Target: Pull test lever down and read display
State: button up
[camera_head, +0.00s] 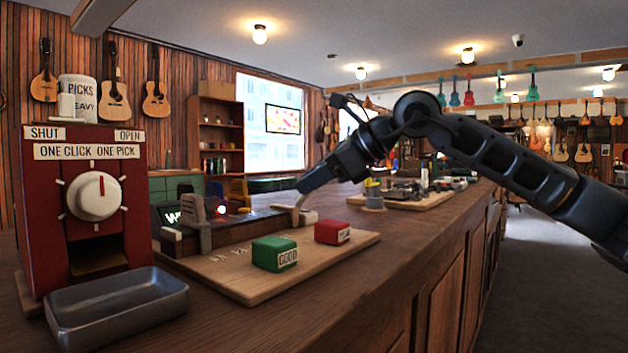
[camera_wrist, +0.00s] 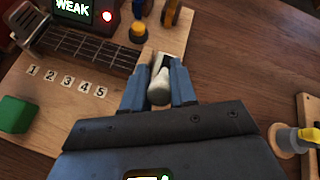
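The test lever (camera_wrist: 159,88) is a pale, round-ended handle at the end of a small fretted neck. My gripper (camera_wrist: 160,85) has a blue finger on each side of it, and the handle fills the gap between them. In the head view my gripper (camera_head: 308,184) reaches down to the pale lever (camera_head: 299,204), whose lower part sits beside the neck. The dark display (camera_wrist: 73,9) reads "WEAK" in the wrist view, beside a lit red lamp (camera_wrist: 107,16). In the head view the display (camera_head: 171,215) is partly hidden.
A green "GOOD" block (camera_head: 274,253) and a red block (camera_head: 332,232) sit on the tester's wooden board (camera_head: 240,284). A red pick dispenser (camera_head: 92,240) and a grey metal tray (camera_head: 117,308) stand at the left. The counter's front right is clear.

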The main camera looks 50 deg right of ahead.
jog(key=o, duration=0.4)
jog(key=shift+s, duration=0.1)
jog(key=p+v, duration=0.1)
jog(key=v, duration=0.6)
jog(key=shift+s+r, duration=0.15)
jog(key=shift+s, duration=0.15)
jog(key=shift+d, duration=0.1)
